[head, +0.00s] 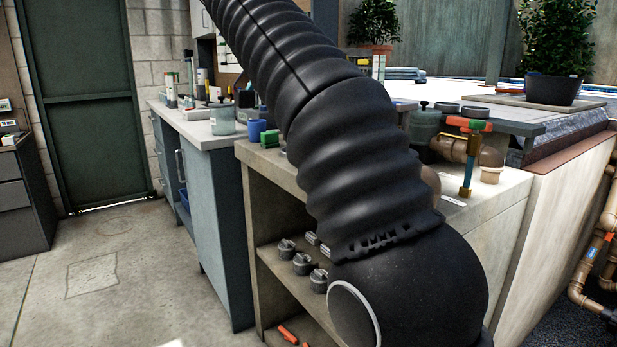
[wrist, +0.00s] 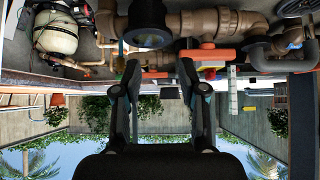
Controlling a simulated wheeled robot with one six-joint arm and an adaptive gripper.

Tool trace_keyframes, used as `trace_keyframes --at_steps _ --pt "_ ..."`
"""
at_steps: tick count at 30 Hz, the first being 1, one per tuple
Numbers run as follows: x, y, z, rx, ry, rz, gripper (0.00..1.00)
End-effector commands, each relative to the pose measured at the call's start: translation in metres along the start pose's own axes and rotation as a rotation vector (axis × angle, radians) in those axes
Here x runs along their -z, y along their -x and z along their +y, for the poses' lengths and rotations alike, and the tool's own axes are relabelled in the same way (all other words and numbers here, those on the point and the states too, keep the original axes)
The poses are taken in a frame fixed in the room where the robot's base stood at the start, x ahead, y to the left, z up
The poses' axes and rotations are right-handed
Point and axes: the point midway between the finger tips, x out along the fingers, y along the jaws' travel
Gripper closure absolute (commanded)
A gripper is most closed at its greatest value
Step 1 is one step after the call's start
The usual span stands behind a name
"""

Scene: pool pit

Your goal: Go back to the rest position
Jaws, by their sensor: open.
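My gripper (wrist: 158,68) shows in the wrist view. Its two dark fingers stand apart with nothing between them. Pipework lies beyond the fingertips, including a brown pipe (wrist: 205,22) and a black round fitting (wrist: 150,25). I cannot tell how close the tips are to it. The wrist picture appears upside down, with sky at the bottom. In the head view my black ribbed arm crosses the middle and hides part of the workbench. My gripper does not show there.
A workbench (head: 480,197) with open shelves stands in front, with an orange-handled valve (head: 470,124) on top. Several grey fittings (head: 302,262) sit on its shelf. A grey-blue cabinet (head: 217,185) stands beside it. Brown pipes (head: 598,230) run at right. Floor at left is clear.

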Motion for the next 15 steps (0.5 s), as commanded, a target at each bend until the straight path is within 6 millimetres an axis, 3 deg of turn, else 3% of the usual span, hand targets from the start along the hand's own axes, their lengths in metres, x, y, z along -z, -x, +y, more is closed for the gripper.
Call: trace_keyframes --at_steps 8,15 --pt "-0.002 0.002 -0.022 0.088 0.181 0.020 0.58" --pt "-0.034 -0.021 -0.062 0.164 0.446 0.011 0.58"
